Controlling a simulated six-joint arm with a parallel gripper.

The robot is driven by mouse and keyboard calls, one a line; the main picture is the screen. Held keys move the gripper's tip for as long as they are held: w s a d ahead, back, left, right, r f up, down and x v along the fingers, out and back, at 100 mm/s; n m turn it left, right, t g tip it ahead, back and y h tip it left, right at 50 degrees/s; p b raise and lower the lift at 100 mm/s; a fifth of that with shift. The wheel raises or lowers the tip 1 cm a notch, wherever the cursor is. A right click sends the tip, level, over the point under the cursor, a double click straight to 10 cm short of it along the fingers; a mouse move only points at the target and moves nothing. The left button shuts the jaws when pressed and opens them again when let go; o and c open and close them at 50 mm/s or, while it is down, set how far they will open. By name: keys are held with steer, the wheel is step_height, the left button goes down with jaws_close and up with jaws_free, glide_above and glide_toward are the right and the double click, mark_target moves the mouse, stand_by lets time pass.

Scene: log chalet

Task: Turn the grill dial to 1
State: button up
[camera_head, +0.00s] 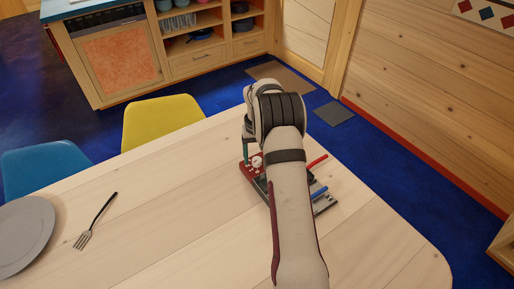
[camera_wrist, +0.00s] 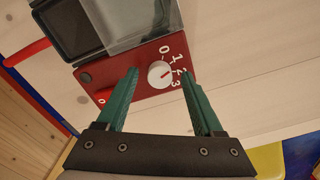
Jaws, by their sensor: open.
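The grill (camera_head: 325,203) stands on the table, partly hidden behind my arm in the head view. Its red front panel (camera_wrist: 112,74) carries a round white dial (camera_wrist: 160,75) with a red mark and the numerals 0, 1, 2 and 3 around it. The mark seems to point nearest to 2. The dial also shows in the head view (camera_head: 257,161). My gripper (camera_wrist: 159,71) is open, its green fingers to either side of the dial in the wrist view. I see no contact with the dial, but cannot tell how far the tips are from the panel.
A fork (camera_head: 95,222) and a grey plate (camera_head: 25,235) lie at the table's left. Yellow (camera_head: 160,120) and blue (camera_head: 45,168) chairs stand behind. The table (camera_head: 170,220) is otherwise clear.

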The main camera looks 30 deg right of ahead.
step_height(320, 180, up, 15)
steer(key=shift+r, duration=0.2)
steer(key=s+a+r, duration=0.3)
steer(key=a, duration=0.3)
steer(key=s+a+r, duration=0.3)
steer(key=s+a, duration=0.1)
steer(key=a, duration=0.2)
steer(key=s+a+f, duration=0.1)
steer(key=s+a, duration=0.4)
steer(key=s, duration=0.3)
steer(key=s+a+f+y, duration=0.1)
steer(key=s+a, duration=0.3)
steer(key=s, duration=0.5)
steer(key=s+a+f, duration=0.2)
steer(key=s+a, duration=0.3)
steer(key=s, duration=0.3)
steer(key=shift+s+a+f+y, duration=0.15)
steer(key=shift+a+f+y, duration=0.15)
steer(key=shift+f+y, duration=0.1)
